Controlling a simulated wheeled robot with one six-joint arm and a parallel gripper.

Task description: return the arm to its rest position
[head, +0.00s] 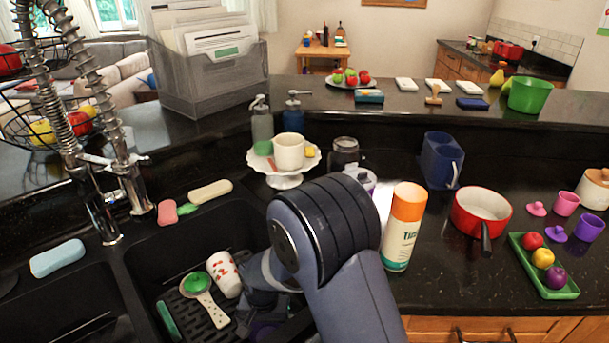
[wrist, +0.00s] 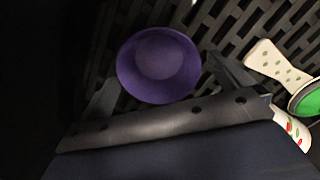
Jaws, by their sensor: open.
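My arm (head: 325,235) reaches down into the right sink basin and its bulky joint fills the lower middle of the head view. In the wrist view my gripper (wrist: 162,80) is open, its fingers apart on either side of a round purple cup or bowl (wrist: 158,65). I cannot tell whether the fingers touch it. In the head view the purple piece (head: 265,331) shows only partly behind my arm, low in the basin. The gripper tips are hidden there.
In the basin, a patterned white cup (head: 223,273) and a spoon with a green item (head: 197,284) lie left of my arm. An orange-topped bottle (head: 403,228) stands close on the right, and a cake stand (head: 284,181) behind. The faucet (head: 100,215) rises at left.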

